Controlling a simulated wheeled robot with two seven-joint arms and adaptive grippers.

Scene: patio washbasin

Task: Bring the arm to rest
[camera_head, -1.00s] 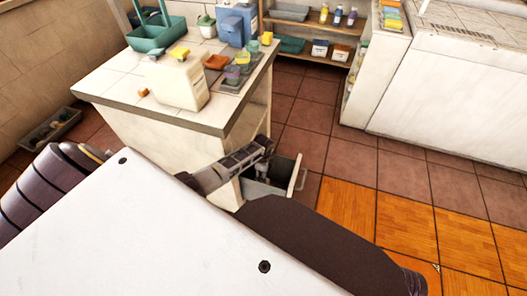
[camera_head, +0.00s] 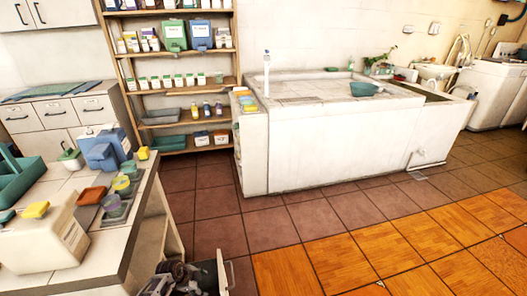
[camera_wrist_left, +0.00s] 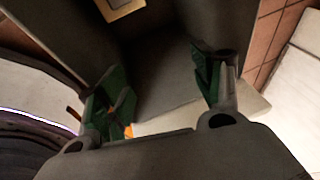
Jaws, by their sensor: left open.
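My left gripper (camera_head: 180,280) shows at the bottom edge of the head view, beside the right side of the tiled counter and at the pulled-out drawer (camera_head: 222,272). In the left wrist view, the gripper's two green-padded fingers (camera_wrist_left: 162,92) stand wide apart with nothing held between them. A dark grey surface lies behind the fingers, and a pale edge crosses below it; I cannot tell whether the fingers touch either. My right gripper is not in view.
The tiled counter (camera_head: 110,228) at left holds a white container (camera_head: 45,240), a blue container (camera_head: 105,150), cups and sponges. A wooden shelf (camera_head: 180,88) stands behind. The white washbasin block (camera_head: 330,160) is at the back. The tiled floor (camera_head: 300,225) on the right is clear.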

